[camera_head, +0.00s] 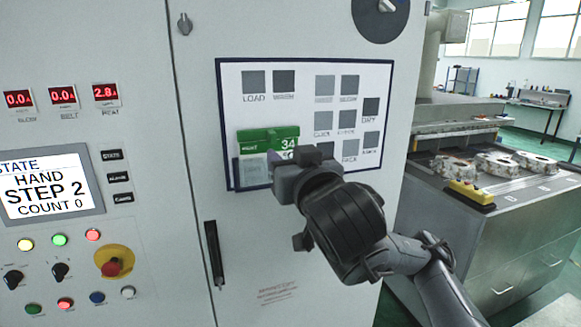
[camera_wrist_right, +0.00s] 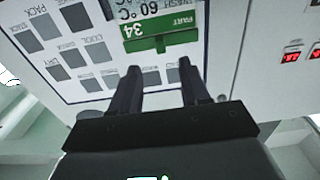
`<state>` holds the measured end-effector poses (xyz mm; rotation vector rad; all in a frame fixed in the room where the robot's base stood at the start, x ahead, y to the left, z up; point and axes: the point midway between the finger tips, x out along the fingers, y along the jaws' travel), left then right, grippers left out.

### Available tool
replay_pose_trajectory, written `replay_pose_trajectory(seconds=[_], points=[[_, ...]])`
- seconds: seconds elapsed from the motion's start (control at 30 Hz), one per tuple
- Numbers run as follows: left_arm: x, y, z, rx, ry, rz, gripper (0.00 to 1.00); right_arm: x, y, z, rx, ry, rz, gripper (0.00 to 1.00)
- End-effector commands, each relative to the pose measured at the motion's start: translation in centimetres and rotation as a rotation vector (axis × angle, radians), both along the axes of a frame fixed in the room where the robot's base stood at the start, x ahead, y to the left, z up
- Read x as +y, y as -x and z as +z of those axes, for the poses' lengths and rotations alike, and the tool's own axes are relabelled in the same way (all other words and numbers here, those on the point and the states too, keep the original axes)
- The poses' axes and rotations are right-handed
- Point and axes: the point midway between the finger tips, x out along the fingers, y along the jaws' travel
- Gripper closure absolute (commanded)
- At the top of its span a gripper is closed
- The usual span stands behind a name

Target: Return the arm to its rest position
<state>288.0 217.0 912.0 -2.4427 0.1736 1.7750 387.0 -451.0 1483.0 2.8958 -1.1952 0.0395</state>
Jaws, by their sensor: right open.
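My right arm reaches in from the lower right in the head view. My right gripper (camera_head: 284,163) is in front of the white board on the cabinet door, at the lower right of a green-topped card (camera_head: 262,141) marked 34, and covers part of it. In the right wrist view, the two dark fingers of the gripper (camera_wrist_right: 160,82) stand apart with nothing between them. The green card (camera_wrist_right: 160,38) lies just beyond their tips against the board. Whether the fingertips touch it I cannot tell. My left gripper is not in view.
The white board (camera_head: 300,72) carries several grey squares with labels. A control panel with a screen (camera_head: 46,187), knobs and a red stop button (camera_head: 112,267) is at left. A door handle (camera_head: 214,253) is below the board. A metal bench (camera_head: 500,215) with castings stands at right.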

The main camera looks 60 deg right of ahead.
Motion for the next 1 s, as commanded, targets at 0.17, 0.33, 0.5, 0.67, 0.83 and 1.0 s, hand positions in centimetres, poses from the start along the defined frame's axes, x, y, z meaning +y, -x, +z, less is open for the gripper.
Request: replay_pose_trajectory(seconds=[0.17,0.33,0.5,0.67,0.83,1.0], points=[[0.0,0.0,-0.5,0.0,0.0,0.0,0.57,0.4,0.4,0.0,-0.001,0.001,0.0,0.54],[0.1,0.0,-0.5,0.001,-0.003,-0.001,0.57,0.5,0.5,0.0,0.0,0.003,0.0,0.54],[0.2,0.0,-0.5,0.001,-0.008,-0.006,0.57,0.5,0.5,0.0,0.001,0.002,0.0,0.54],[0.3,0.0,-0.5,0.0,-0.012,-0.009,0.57,0.5,0.2,-0.4,0.013,0.002,0.0,0.54],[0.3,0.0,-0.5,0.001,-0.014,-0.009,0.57,0.9,-1.7,-4.3,0.108,-0.02,0.023,0.54],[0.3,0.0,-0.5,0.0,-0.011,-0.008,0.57,2.8,-4.9,-13.7,0.305,-0.124,0.1,0.54]])
